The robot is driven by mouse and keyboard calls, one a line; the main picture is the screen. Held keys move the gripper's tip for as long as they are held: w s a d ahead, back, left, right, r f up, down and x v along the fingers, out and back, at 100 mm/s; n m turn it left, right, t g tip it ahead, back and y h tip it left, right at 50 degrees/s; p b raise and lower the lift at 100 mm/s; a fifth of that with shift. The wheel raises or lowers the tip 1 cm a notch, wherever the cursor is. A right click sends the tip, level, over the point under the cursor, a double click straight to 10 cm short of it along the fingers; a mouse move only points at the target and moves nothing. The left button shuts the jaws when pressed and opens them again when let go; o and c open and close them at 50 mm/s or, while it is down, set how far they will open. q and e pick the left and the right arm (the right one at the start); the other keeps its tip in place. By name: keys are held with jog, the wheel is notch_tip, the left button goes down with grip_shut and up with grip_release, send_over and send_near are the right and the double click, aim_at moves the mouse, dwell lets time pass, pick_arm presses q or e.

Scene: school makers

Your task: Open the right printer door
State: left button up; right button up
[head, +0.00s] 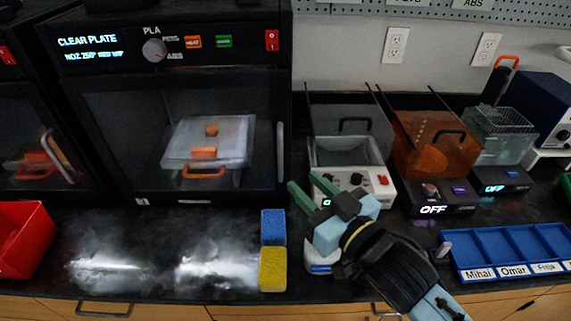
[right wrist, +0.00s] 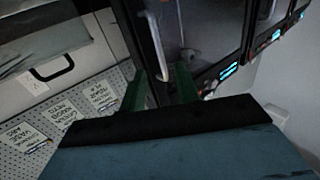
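The right printer (head: 185,60) stands at the back centre, black, with its dark glass door (head: 120,130) shut. Its upright grey handle (head: 280,152) is at the door's right edge. A white plate with orange parts (head: 205,142) shows behind the glass. My right gripper (head: 312,187) has its green fingers apart and empty, right of and below the handle in the head view. In the right wrist view the handle (right wrist: 156,42) appears ahead, in line with the gap between the fingers (right wrist: 160,88). My left gripper is not in view.
Blue (head: 273,227) and yellow (head: 272,269) sponges lie left of my right gripper. A white machine (head: 377,187) stands close behind it. A red bin (head: 22,238) is far left, a blue tray (head: 515,250) right.

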aim_at(282, 161)
jog(key=x, duration=0.7)
jog(key=shift+w+a+b, duration=0.15)
jog(key=shift+w+b, duration=0.05)
jog(key=shift+b, duration=0.15)
jog(key=shift+c, duration=0.3)
grip_shut()
